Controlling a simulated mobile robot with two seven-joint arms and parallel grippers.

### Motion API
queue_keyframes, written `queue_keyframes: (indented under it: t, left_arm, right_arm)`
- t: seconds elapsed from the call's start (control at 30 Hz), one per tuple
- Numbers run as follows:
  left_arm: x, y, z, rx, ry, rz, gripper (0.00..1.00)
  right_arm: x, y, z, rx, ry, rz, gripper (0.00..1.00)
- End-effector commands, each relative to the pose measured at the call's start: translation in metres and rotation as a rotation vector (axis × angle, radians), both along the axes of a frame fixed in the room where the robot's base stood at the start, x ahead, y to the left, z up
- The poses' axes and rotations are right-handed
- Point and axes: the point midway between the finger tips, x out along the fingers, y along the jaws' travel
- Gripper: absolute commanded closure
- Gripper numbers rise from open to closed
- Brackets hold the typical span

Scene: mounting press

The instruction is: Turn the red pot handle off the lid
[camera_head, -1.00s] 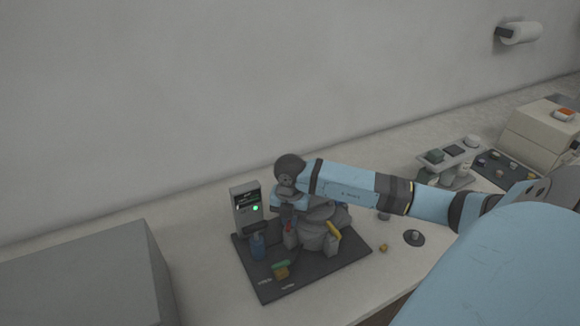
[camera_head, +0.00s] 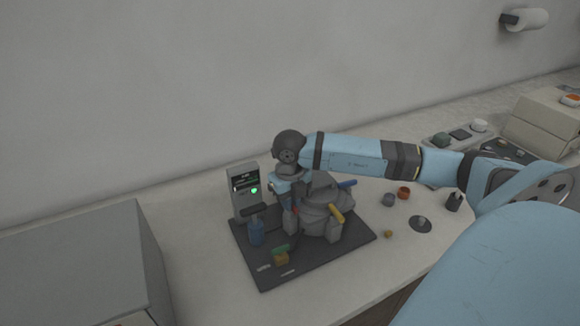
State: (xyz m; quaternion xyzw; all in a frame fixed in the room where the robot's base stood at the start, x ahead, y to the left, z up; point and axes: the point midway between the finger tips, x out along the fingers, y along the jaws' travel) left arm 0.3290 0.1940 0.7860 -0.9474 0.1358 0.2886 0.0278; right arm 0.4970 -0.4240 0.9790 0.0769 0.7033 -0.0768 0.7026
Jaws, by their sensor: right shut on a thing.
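The mounting press (camera_head: 328,218) is a grey rounded body on a dark base plate (camera_head: 268,280). Only a small bit of the red handle (camera_head: 295,208) shows at my right gripper (camera_head: 291,218), which comes down from above at the press's left side and is shut on the handle. My wrist and fingers hide most of the handle and the lid under it. My left gripper is not in view.
A grey control box (camera_head: 243,196) with a green light stands behind left. A large grey box (camera_head: 75,260) fills the lower left. Small parts (camera_head: 404,193) lie at right.

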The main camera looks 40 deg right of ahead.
Motion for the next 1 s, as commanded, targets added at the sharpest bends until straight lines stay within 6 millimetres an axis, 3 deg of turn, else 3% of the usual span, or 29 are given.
queue_keyframes:
  t: [0.63, 0.67, 0.77, 1.0]
  left_arm:
    - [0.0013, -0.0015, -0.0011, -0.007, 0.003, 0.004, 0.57]
    - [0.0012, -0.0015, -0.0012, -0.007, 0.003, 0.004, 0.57]
    - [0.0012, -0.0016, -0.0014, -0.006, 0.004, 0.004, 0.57]
    - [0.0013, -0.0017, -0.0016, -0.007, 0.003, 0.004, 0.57]
  right_arm:
    - [0.0006, -0.0003, 0.0014, -0.001, -0.003, 0.05, 1.0]
    - [0.0006, -0.0003, 0.0014, -0.001, -0.003, 0.05, 0.83]
    - [0.0005, -0.0003, 0.0013, -0.001, -0.003, 0.05, 0.62]
    - [0.0003, -0.0001, 0.0008, 0.0, -0.001, 0.05, 0.62]
